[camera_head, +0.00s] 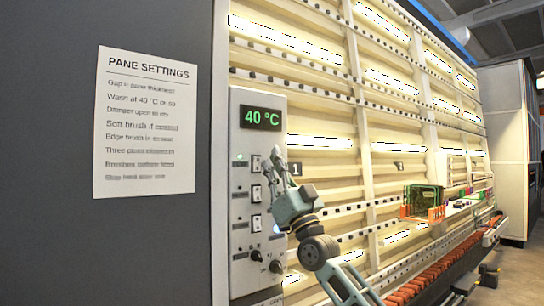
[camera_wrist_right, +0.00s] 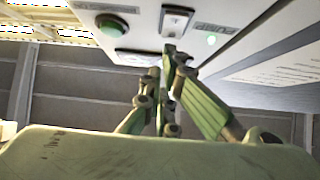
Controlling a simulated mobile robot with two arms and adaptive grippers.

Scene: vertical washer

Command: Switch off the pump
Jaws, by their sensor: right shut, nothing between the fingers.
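The grey control panel (camera_head: 240,275) with a green "40 °C" display (camera_head: 262,118) stands left of centre in the head view. A column of rocker switches runs down it: an upper one (camera_head: 256,163), a middle one (camera_head: 256,193) and a lower one (camera_head: 256,223).
A lit green lamp (camera_wrist_right: 211,39) and a round green button (camera_wrist_right: 113,25) flank that switch in the wrist view. Dark knobs (camera_head: 256,255) sit low on the panel. A "PANE SETTINGS" sheet (camera_head: 146,125) hangs left. The washer's ribbed frame (camera_head: 330,85) extends right.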

